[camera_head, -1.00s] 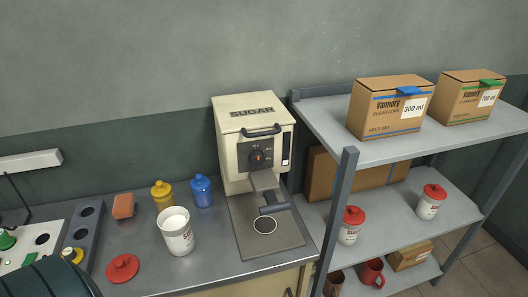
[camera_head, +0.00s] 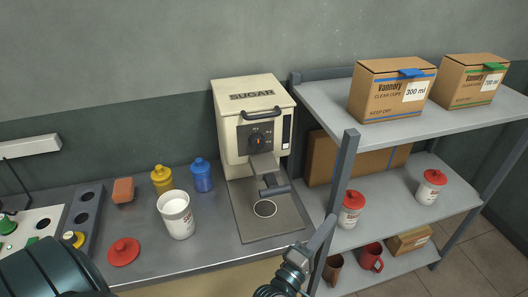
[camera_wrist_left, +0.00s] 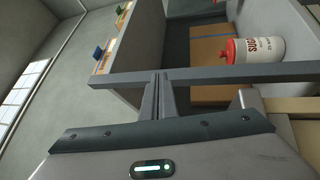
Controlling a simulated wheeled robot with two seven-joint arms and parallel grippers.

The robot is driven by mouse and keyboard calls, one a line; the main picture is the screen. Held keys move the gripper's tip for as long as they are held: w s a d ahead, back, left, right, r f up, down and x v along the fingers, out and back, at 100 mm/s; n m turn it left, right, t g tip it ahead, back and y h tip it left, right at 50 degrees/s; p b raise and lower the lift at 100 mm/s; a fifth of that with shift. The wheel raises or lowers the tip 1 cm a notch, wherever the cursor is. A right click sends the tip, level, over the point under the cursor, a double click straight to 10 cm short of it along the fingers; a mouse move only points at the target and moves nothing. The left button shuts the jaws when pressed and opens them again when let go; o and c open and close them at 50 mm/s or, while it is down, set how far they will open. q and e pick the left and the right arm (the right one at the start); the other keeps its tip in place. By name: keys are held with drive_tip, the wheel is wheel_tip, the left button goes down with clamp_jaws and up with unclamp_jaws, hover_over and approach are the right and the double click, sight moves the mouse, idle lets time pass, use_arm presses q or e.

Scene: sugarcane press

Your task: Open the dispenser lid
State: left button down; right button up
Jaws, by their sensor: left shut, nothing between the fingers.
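The sugar dispenser (camera_head: 232,135) is a cream box marked SUGAR, standing at the back of the counter against the wall. Its lid (camera_head: 252,95) is closed on top, with a dark handle (camera_head: 264,114) at the front edge. A dial, a spout and a drip plate (camera_head: 285,222) are below. My left gripper (camera_head: 327,230) is shut and empty, low in front and to the right of the dispenser, beside the shelf post and well apart from the lid. In the left wrist view its fingers (camera_wrist_left: 163,90) are together, and the dispenser is not recognisable there. My right gripper is not in view.
A metal shelf (camera_head: 322,115) with boxes and red-lidded jars stands close on the right; its front post (camera_head: 342,185) is by my gripper. A white cup (camera_head: 176,216), yellow bottle (camera_head: 162,180) and blue bottle (camera_head: 202,176) stand left. Space above the dispenser is free.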

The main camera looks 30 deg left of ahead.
use_arm(q)
drive_tip(key=s+a+r+n+g+y, duration=0.1)
drive_tip(key=a+r+n+y, duration=0.3)
drive_tip(key=n+y, duration=0.3)
drive_tip(key=s+a+r+n+g+y, duration=0.1)
drive_tip(key=a+r+n+y, duration=0.4)
drive_tip(key=n, duration=0.8)
drive_tip(key=s+a+r+n+g+y, duration=0.1)
drive_tip(key=a+r+n+g+y, duration=0.1)
drive_tip(key=a+r+n+y, duration=0.3)
drive_tip(key=shift+s+a+r+n+g+y, duration=0.1)
drive_tip(key=shift+n+g+y, duration=0.05)
drive_tip(key=shift+n+y, duration=0.65)
drive_tip(key=shift+s+a+r+n+g+y, duration=0.1)
drive_tip(key=shift+a+n+y, duration=0.05)
drive_tip(key=shift+n+y, duration=0.6)
drive_tip(key=shift+s+a+n+g+y, duration=0.1)
drive_tip(key=shift+n+g+y, duration=0.05)
drive_tip(key=shift+n+y, duration=0.6)
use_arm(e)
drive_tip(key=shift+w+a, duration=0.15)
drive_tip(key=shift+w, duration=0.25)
use_arm(q)
drive_tip(key=shift+w+r, duration=0.1)
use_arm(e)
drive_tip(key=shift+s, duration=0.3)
